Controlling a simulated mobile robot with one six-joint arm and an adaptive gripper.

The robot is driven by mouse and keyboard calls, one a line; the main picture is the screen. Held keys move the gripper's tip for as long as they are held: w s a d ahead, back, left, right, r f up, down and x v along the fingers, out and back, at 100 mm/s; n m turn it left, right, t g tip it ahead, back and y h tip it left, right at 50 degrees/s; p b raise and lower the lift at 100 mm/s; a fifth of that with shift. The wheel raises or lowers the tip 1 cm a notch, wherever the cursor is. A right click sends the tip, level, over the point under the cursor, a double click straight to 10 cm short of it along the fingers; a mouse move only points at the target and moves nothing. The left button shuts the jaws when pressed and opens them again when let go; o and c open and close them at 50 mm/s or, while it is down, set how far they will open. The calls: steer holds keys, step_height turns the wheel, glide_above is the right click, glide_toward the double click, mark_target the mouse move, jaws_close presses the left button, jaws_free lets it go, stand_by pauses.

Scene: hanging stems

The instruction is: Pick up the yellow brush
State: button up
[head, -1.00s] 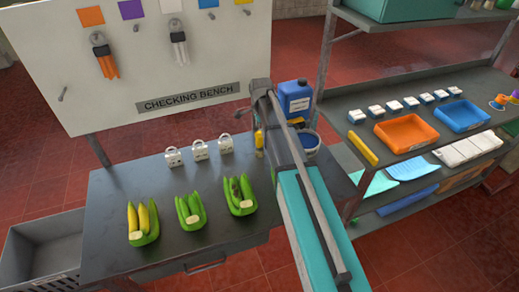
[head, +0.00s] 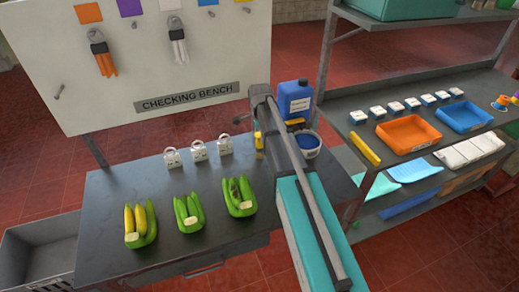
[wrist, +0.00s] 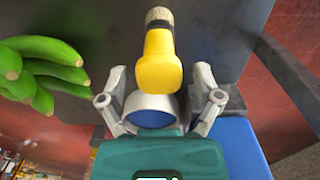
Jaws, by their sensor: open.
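The yellow brush (wrist: 162,65) is in the upper middle of the wrist view, its thick yellow handle end towards me and its pale bristles (wrist: 158,15) at the far end. In the head view a small part of the yellow brush (head: 259,140) shows just left of my arm, over the back of the bench. My gripper (wrist: 160,73) is open, with one finger on each side of the handle end in the wrist view. I cannot tell whether the handle is between the fingers in depth, and I see no contact. In the head view my arm hides the gripper.
A white tub with blue inside (head: 306,142) and a blue canister (head: 292,98) stand close right of my arm. Several banana bunches (head: 187,212) and white padlock-like blocks (head: 198,152) lie on the dark bench (head: 110,240). Shelves with trays (head: 408,134) stand right.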

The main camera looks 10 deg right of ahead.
mark_target(259, 145)
steer(key=shift+f+b, duration=1.3)
steer(key=shift+f, duration=0.3)
jaws_close()
